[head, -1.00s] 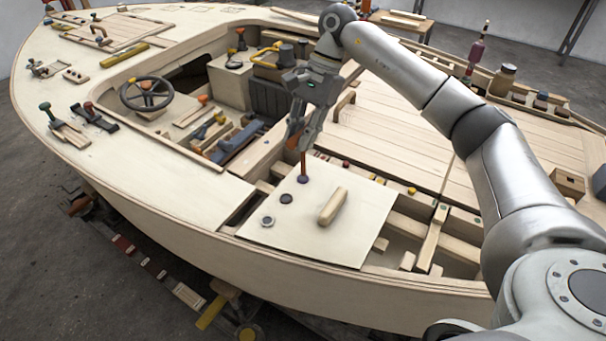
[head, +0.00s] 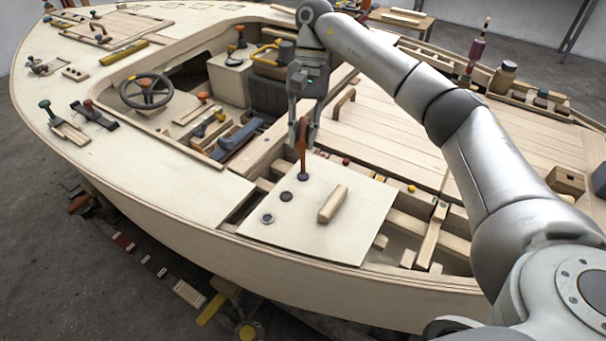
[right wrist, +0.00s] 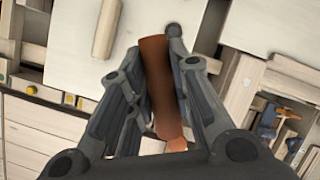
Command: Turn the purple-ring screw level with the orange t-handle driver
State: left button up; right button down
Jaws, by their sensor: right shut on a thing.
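My right gripper (head: 302,132) is shut on the orange t-handle driver (head: 302,148) and points down above the pale hatch panel. In the right wrist view the driver's orange-brown handle (right wrist: 160,85) lies between the two dark fingers. The driver's lower end meets the purple-ring screw (head: 303,177) near the panel's far left corner, and partly covers it. I cannot tell from here whether the screw is level. Two more round screws, a dark one (head: 286,196) and a grey-ringed one (head: 267,218), sit in line nearer the front. My left gripper is not in view.
The pale panel (head: 355,235) carries a wooden grip block (head: 332,204) to the right of the screws. Open framed bays (head: 405,225) lie right of the panel. A steering wheel (head: 147,93) and a cockpit recess with several tools (head: 228,138) lie to the left.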

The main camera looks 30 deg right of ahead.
jog(key=shift+f, duration=0.1)
dwell(0.3)
jog(key=shift+f+b, duration=0.4)
jog(key=m, duration=0.2)
jog(key=m+t+y, duration=0.1)
jog(key=m, duration=0.1)
jog(key=shift+a+m+t, duration=0.1)
jog(key=shift+m+t, duration=0.2)
jog(key=shift+f, duration=0.1)
